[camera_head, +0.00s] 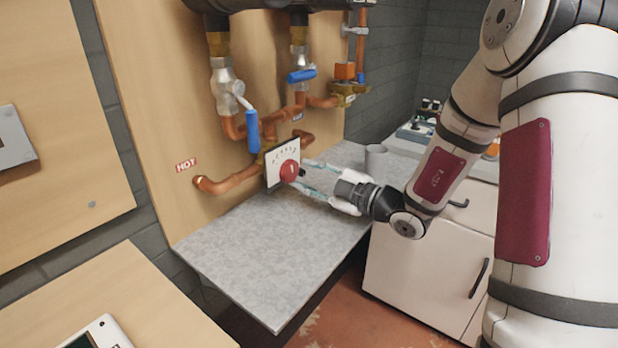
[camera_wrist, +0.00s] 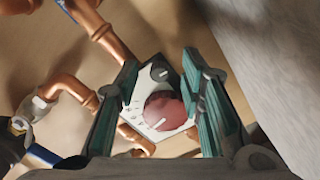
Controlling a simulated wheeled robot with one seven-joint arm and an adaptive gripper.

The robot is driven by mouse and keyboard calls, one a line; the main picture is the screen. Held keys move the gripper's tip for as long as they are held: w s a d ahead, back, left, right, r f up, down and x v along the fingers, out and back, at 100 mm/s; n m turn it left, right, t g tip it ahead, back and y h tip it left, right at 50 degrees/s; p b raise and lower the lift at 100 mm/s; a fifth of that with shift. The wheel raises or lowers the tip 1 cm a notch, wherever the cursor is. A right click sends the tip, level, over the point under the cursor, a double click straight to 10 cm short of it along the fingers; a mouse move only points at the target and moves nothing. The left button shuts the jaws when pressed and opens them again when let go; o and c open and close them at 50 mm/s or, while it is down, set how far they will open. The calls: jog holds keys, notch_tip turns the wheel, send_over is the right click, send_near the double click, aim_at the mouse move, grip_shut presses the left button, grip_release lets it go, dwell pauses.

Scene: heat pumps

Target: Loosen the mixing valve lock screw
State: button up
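The mixing valve's red knob (camera_head: 290,170) sits in front of a white dial plate (camera_head: 282,153) on the copper pipework. In the wrist view the red knob (camera_wrist: 168,110) and the dial plate (camera_wrist: 132,112) show between my fingers. A small dark round piece with a pale slot-like mark, apparently the lock screw (camera_wrist: 158,72), shows near the fingertips. In the head view a small black piece (camera_head: 301,172) stands out from the knob. My gripper (camera_head: 306,175) is open, with one finger on each side of the knob area. I cannot tell whether the fingers touch anything.
A grey worktop (camera_head: 270,235) lies below the valve, mostly clear. A grey cup (camera_head: 376,158) stands behind my gripper. A blue-handled valve (camera_head: 252,131) and copper pipes (camera_head: 228,184) are close to the dial. White cabinets (camera_head: 425,275) stand to the right.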

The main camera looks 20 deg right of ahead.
jog(key=shift+c, duration=0.6)
grip_shut()
jog(key=shift+n, duration=0.3)
jog(key=n+p, duration=0.3)
jog(key=n, duration=0.1)
jog(key=n+p, duration=0.1)
jog(key=n, duration=0.5)
jog(key=shift+f, duration=0.1)
jog(key=shift+o, duration=0.6)
grip_release()
